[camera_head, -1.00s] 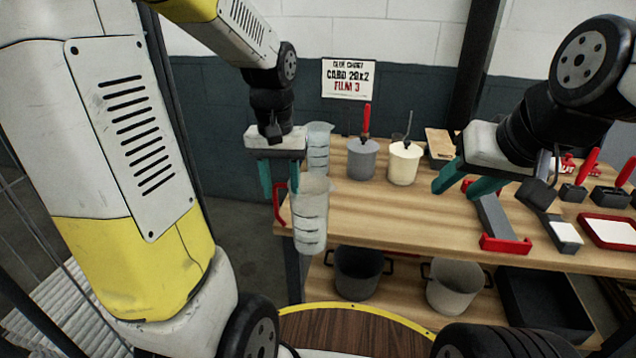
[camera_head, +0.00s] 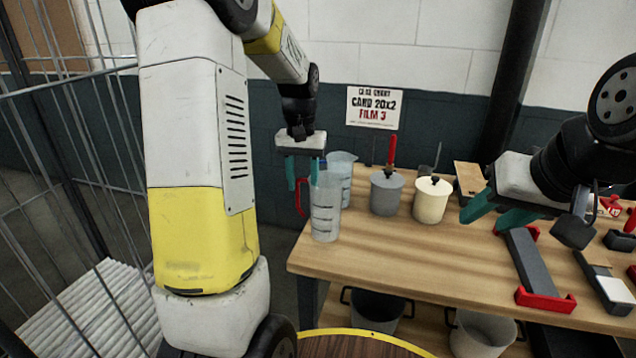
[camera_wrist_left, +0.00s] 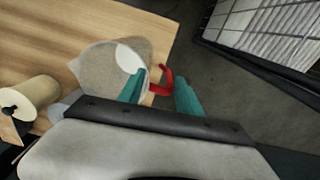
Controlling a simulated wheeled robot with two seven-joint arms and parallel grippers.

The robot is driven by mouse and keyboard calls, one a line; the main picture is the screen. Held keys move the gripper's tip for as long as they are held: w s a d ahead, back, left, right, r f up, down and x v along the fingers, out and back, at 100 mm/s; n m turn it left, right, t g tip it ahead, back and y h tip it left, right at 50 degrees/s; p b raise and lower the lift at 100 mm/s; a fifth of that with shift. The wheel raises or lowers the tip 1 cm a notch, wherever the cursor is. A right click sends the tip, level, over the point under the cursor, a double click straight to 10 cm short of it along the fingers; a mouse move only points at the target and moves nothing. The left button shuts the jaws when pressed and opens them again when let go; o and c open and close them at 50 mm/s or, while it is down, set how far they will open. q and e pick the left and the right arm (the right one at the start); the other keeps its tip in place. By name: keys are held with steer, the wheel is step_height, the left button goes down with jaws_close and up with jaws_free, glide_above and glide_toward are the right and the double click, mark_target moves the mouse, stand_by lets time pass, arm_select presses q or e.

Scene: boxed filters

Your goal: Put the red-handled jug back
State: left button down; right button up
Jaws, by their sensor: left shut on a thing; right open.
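The clear jug with the red handle (camera_head: 326,207) is upright at the left end of the wooden bench, beside a second clear jug (camera_head: 345,168) behind it. My left gripper (camera_head: 303,178) is shut on its red handle, on the jug's left side. In the left wrist view the jug (camera_wrist_left: 108,75) shows from above over the bench edge, with the red handle between the teal fingers (camera_wrist_left: 158,88). I cannot tell whether its base touches the bench. My right gripper (camera_head: 487,218) is open and empty above the bench.
A grey pot (camera_head: 387,194) and a cream pot (camera_head: 431,202) stand right of the jugs. A grey tool with red ends (camera_head: 530,262) lies further right. The bench top (camera_head: 400,253) in front is clear. A wire cage (camera_head: 60,200) stands at left.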

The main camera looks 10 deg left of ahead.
arm_select(q)
steer(key=w+f, duration=0.1)
steer(key=f, duration=0.1)
steer(key=w+a+f, duration=0.1)
steer(key=shift+w+f, duration=0.35)
steer(key=c, duration=0.8)
jaws_free()
steer(key=shift+f, duration=0.15)
